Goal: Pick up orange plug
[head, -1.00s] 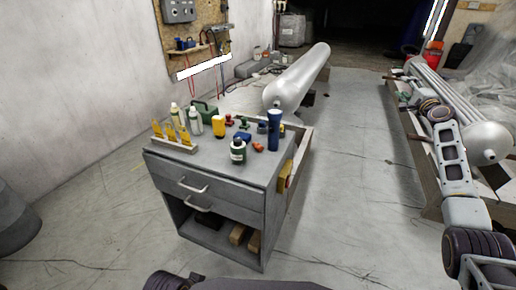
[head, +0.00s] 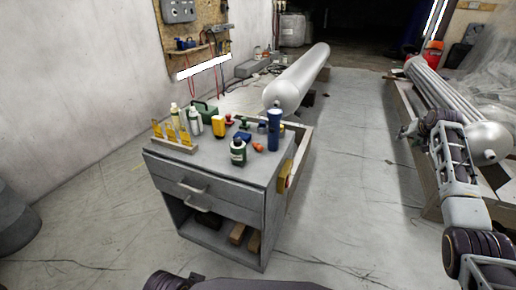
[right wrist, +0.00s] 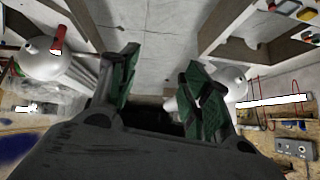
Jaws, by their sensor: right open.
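The orange plug (head: 258,147) is a small orange piece lying on the grey cabinet top (head: 215,166), near its right side. It is right of a dark green bottle (head: 238,152) and in front of a tall blue cylinder (head: 274,130). My right gripper (head: 406,131) is far right of the cabinet, beside the right-hand rack. In the right wrist view, my right gripper (right wrist: 160,72) has its green-padded fingers apart with nothing between them. My left gripper is not in view.
A yellow piece (head: 219,127) and a green case (head: 205,111) stand among several small items on the cabinet. A rack of yellow-handled tools (head: 174,146) is at its left. A silver tank (head: 298,78) lies behind. Open floor (head: 352,175) separates cabinet and right rack.

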